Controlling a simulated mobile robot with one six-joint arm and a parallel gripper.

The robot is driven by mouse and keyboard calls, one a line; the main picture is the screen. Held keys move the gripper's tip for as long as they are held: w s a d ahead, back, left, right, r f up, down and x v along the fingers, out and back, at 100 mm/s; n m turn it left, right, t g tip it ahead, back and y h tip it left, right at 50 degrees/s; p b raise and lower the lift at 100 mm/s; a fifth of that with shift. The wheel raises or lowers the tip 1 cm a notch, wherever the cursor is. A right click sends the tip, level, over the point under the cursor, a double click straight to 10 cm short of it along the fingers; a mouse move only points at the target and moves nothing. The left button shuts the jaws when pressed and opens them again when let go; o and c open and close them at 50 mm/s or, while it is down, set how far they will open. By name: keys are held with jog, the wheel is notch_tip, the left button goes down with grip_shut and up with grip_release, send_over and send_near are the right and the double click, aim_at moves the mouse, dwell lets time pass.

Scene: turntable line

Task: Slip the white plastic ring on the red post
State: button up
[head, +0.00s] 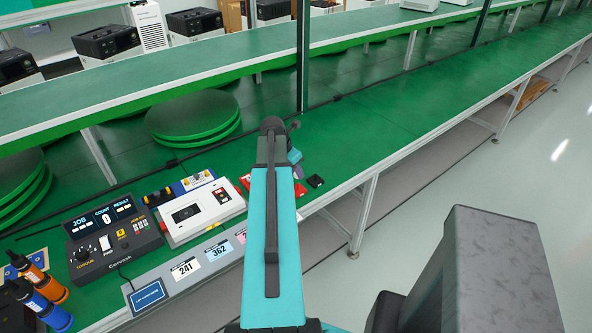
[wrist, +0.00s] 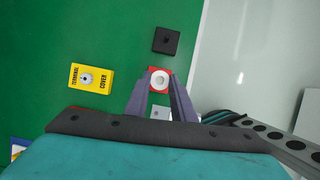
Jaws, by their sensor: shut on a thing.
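In the wrist view my gripper (wrist: 160,76) has its two dark fingers closed on the white plastic ring (wrist: 160,84). The ring is seen from above, over a red square base (wrist: 153,70). The red post itself is hidden by the ring and fingers, so I cannot tell whether the ring is above it or around it. In the head view my arm covers most of the gripper and the ring. A red base (head: 300,190) shows just right of the arm.
A black square base (wrist: 166,40) stands just beyond the red one. A yellow terminal cover card (wrist: 91,78) with a small round part lies to the left. The bench edge is close on the right. A white device (head: 197,210) and a control box (head: 112,240) stand left of my arm.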

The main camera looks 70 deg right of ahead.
aim_at(295, 175)
jog(key=shift+f+b, duration=0.8)
jog(key=shift+f, duration=0.85)
jog(key=shift+s+p, duration=0.1)
jog(key=shift+p, duration=0.4)
dwell(0.9)
jog(key=shift+f+b, duration=0.5)
jog(key=shift+f, duration=1.2)
dwell(1.6)
jog(key=o, duration=1.5)
jog(key=shift+r, duration=0.2)
